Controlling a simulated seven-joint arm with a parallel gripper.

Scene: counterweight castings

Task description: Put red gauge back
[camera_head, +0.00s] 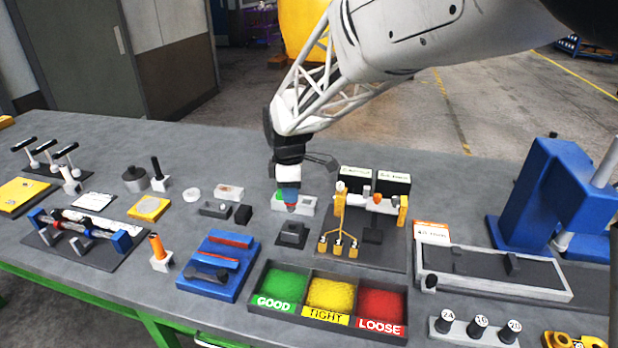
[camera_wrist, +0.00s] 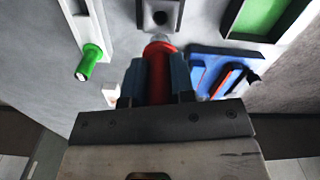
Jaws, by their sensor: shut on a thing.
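My gripper (camera_head: 290,192) is shut on the red gauge (camera_wrist: 160,70), which sits between its blue fingers in the wrist view (camera_wrist: 158,82). The gauge's pale, shiny tip points away from the gripper. In the head view only a small red part (camera_head: 291,207) shows below the fingers. A light grey holder block (camera_head: 307,206) is behind and beside the gripper. The green gauge (camera_wrist: 90,62) is at that holder (camera_wrist: 82,18) in the wrist view. Whether the red gauge touches anything is hard to tell.
A dark block with a hole (camera_head: 292,233) lies in front of the gripper. The sorting tray (camera_head: 327,317) has green, yellow and red compartments. A blue stand (camera_head: 218,265) is to the left. A fixture board with yellow posts (camera_head: 403,210) stands close on the right.

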